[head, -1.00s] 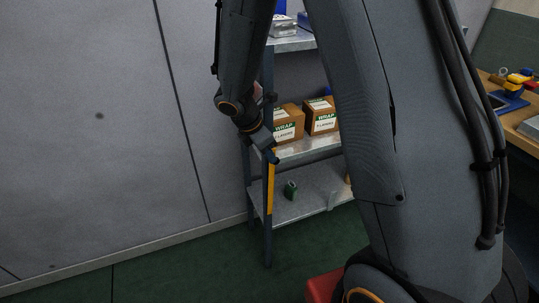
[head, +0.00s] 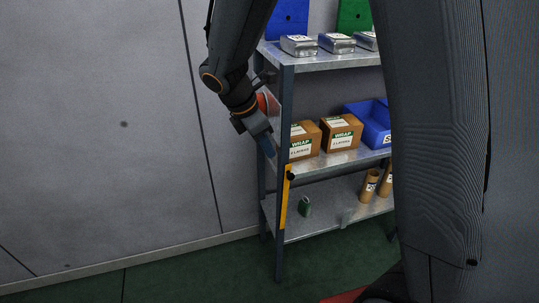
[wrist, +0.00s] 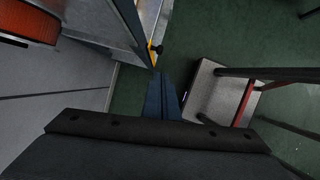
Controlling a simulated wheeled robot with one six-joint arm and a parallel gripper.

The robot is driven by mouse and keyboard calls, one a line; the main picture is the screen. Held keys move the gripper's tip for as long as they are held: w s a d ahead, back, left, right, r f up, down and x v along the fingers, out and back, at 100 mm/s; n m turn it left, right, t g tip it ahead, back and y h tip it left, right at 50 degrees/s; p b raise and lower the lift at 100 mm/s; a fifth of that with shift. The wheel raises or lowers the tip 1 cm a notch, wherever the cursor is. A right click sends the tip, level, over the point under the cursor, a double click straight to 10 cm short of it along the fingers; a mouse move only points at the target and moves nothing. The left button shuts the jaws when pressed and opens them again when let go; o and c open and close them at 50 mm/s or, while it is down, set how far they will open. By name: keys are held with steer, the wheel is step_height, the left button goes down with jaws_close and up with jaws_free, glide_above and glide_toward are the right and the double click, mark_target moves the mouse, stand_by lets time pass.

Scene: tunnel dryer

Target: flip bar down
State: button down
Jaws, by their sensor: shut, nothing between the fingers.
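A yellow bar (head: 285,198) stands upright along the front post of a metal shelf rack, below the middle shelf. A black knob (head: 290,176) sits near its upper end. In the wrist view the bar (wrist: 152,54) is a thin yellow strip with the knob (wrist: 158,49) beside it. My gripper (head: 268,150) is at the left of the post, just above and left of the bar's top, pointing down. In the wrist view its blue-grey fingers (wrist: 161,92) are together and empty, just below the knob. I cannot tell whether they touch anything.
A red-orange round object (head: 266,103) is behind my wrist. A grey platform with a red frame (wrist: 215,95) stands at right in the wrist view.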

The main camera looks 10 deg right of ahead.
stand_by(0.3)
steer(key=a+f+h+b, duration=0.5)
steer(key=a+f+b, duration=0.1)
steer(key=a+f, duration=0.1)
steer(key=shift+s+a+f+t+h, duration=0.3)
steer(key=shift+a+f+h, duration=0.1)
steer(key=shift+f, duration=0.15)
steer(key=d+r+p+x, duration=0.1)
steer(key=r+p+x, duration=0.1)
steer(key=x, duration=1.1)
steer(key=shift+w+d+p, duration=0.2)
steer(key=shift+d+p, duration=0.15)
steer(key=shift+p, duration=0.05)
steer(key=shift+r, duration=0.15)
